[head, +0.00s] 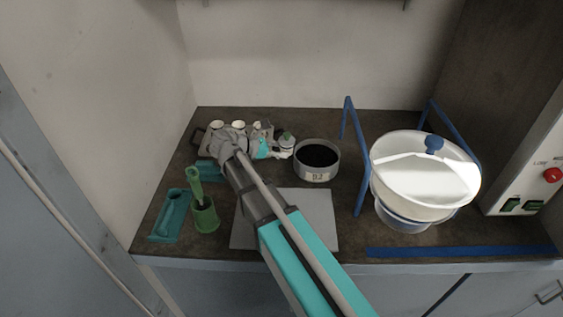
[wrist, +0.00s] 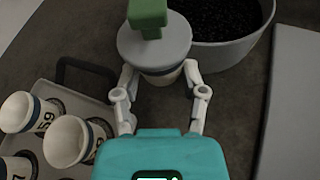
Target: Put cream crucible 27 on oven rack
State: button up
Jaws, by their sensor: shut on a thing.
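My gripper (wrist: 160,80) is shut on a cream cup-like vessel (wrist: 162,77) with a grey disc lid and green block knob. Its fingers lie on either side of the body, below the lid. Any number on it is hidden. In the head view this lidded vessel (head: 286,141) shows just right of my gripper (head: 271,150). A grey rack (wrist: 80,101) with a dark handle stands to its left and bears several open cream crucibles with blue bands. One crucible (wrist: 27,112) appears to read 59. The label of another (wrist: 70,141) is not clear.
A grey pan (head: 318,172) of black grains stands close right of the held vessel. A grey mat (head: 320,222) lies in front. A green mortar (head: 204,216) and teal tray (head: 168,216) are at left. The white-bowled shaker (head: 411,195) with blue posts is at right.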

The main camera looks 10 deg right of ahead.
aim_at(280, 163)
dwell(0.3)
jog(key=shift+f+b, duration=1.85)
jog(key=shift+f, duration=0.15)
jog(key=o, duration=1.2)
jog(key=shift+r, duration=0.25)
jog(key=p+v, duration=0.2)
jog(key=v, duration=0.3)
jog(key=shift+a+r, duration=0.2)
jog(key=shift+a, duration=0.15)
jog(key=shift+p+v, duration=0.45)
jog(key=shift+v, duration=0.45)
jog(key=shift+s+f, duration=0.1)
